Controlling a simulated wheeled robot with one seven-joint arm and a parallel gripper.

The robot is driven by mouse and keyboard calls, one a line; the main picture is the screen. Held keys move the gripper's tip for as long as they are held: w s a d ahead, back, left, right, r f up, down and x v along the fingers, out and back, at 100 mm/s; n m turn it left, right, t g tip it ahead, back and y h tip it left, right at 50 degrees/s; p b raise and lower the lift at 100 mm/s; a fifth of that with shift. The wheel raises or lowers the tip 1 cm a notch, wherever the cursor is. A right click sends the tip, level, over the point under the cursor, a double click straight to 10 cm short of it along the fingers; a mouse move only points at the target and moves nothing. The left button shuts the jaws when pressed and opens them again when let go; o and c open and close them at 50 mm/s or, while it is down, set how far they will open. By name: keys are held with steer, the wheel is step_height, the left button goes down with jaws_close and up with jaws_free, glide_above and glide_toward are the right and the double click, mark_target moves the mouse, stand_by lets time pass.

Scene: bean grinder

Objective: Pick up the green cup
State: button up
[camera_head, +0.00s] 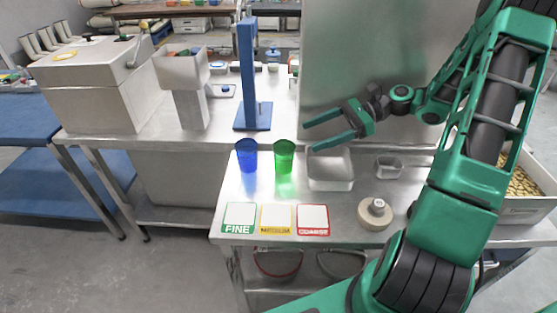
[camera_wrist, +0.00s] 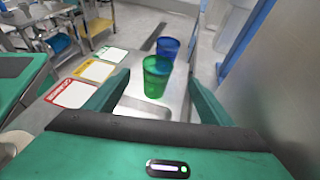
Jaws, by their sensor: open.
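The green cup (camera_head: 284,157) is a translucent cup standing upright on the metal table, just right of the blue cup (camera_head: 246,155). In the wrist view the green cup (camera_wrist: 157,75) shows ahead between my gripper's fingers, with the blue cup (camera_wrist: 168,47) just behind it. My gripper (camera_head: 310,134) is open and empty. In the head view it is above and to the right of the green cup, fingers pointing left toward it. The fingers (camera_wrist: 160,92) do not appear to touch the cup.
A metal tray (camera_head: 331,184) lies right of the green cup, under my gripper. Cards marked FINE (camera_head: 239,218), MEDIUM (camera_head: 276,219) and COARSE (camera_head: 313,219) lie along the front edge. A blue stand (camera_head: 253,118) rises behind the cups. A round beige object (camera_head: 374,214) sits at front right.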

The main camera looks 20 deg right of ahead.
mark_target(284, 146)
steer(key=x, duration=1)
steer(key=shift+a+f, duration=0.1)
steer(key=shift+a, duration=0.2)
steer(key=c, duration=1.1)
step_height(284, 146, up, 10)
steer(key=shift+r, duration=0.1)
